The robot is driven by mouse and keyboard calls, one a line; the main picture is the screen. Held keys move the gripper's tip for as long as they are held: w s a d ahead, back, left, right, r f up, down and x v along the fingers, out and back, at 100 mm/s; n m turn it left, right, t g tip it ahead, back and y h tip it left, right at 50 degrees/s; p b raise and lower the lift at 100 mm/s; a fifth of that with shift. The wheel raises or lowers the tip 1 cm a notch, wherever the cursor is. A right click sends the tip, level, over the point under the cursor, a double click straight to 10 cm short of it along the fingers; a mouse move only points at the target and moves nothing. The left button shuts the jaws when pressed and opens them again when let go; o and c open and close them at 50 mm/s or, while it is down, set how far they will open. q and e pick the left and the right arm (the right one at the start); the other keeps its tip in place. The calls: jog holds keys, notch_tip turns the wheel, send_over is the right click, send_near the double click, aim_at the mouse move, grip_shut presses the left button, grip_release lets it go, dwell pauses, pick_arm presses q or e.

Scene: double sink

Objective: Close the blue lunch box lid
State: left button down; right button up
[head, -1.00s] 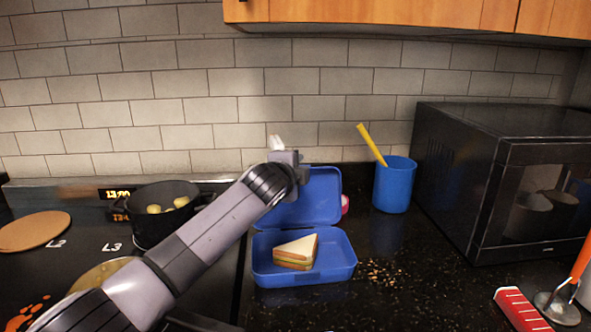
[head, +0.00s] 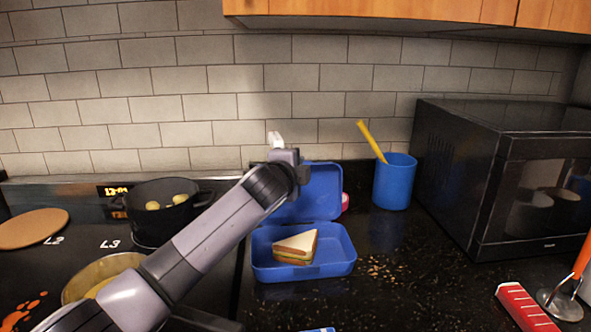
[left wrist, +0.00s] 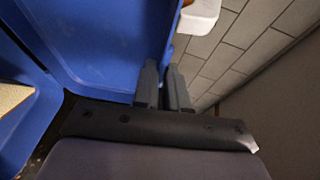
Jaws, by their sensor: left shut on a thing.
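The blue lunch box (head: 340,262) sits open on the dark counter, with a sandwich half (head: 297,246) in its base. Its lid (head: 318,195) stands raised at the back of the base. My left gripper (head: 290,165) is at the lid's upper left edge, and my arm covers part of the lid. In the left wrist view the fingers (left wrist: 163,88) are close together on the edge of the blue lid (left wrist: 105,45). The exact contact is partly hidden. My right gripper is not in view.
A blue cup (head: 395,182) with a yellow stick stands right of the box, beside a black microwave (head: 490,180). A black pot (head: 160,222) and a second pot (head: 92,275) are on the left. Crumbs (head: 378,270) lie right of the box. A pink thing sits partly hidden behind the lid.

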pick_arm(q)
jog(key=s+f+t, duration=0.1)
jog(key=s+f, duration=0.1)
jog(key=s, duration=0.5)
jog(key=shift+s+m+t+h+b, duration=0.15)
jog(key=shift+m+t+h+b, duration=0.15)
jog(key=shift+t, duration=0.1)
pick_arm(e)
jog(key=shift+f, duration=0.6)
pick_arm(q)
jog(key=shift+d+r, duration=0.1)
